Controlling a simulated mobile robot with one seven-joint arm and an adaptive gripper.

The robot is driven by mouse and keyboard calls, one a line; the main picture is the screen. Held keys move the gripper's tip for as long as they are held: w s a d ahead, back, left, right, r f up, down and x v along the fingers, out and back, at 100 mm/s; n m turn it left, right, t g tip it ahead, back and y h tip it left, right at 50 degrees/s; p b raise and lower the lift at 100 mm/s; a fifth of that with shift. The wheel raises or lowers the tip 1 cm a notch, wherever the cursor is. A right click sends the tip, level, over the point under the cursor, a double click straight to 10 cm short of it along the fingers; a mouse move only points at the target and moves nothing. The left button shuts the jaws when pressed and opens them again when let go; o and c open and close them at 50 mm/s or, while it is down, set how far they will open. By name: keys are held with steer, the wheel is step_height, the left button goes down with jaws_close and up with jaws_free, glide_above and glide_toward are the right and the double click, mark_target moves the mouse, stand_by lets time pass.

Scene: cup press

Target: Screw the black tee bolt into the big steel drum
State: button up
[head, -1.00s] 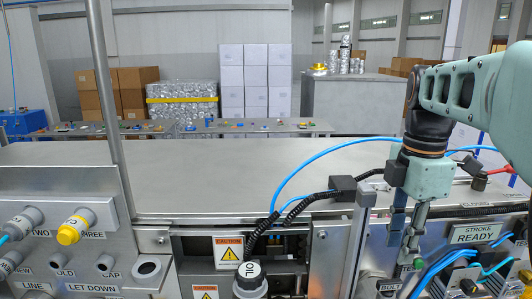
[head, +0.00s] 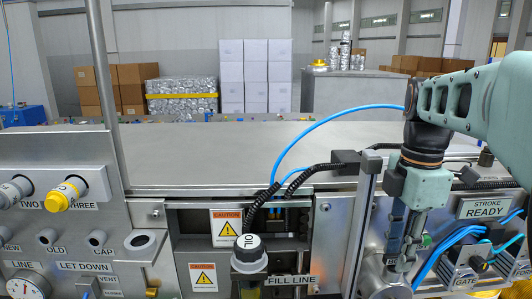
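My gripper (head: 402,262) points down at the lower right of the head view, in front of the machine's steel face. Its fingers are small and partly merge with the metal behind, so I cannot tell whether they are open or shut. A rounded steel part (head: 382,287), possibly the big drum, shows just below the fingers and is cut off by the bottom edge. I cannot make out the black tee bolt; it may be hidden by the gripper or lie below the view.
The steel top (head: 230,160) behind is bare.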

steer(key=shift+c, duration=0.6)
jaws_close()
steer(key=m+p, duration=0.1)
steer(key=m, duration=0.5)
steer(key=o, duration=0.5)
jaws_free()
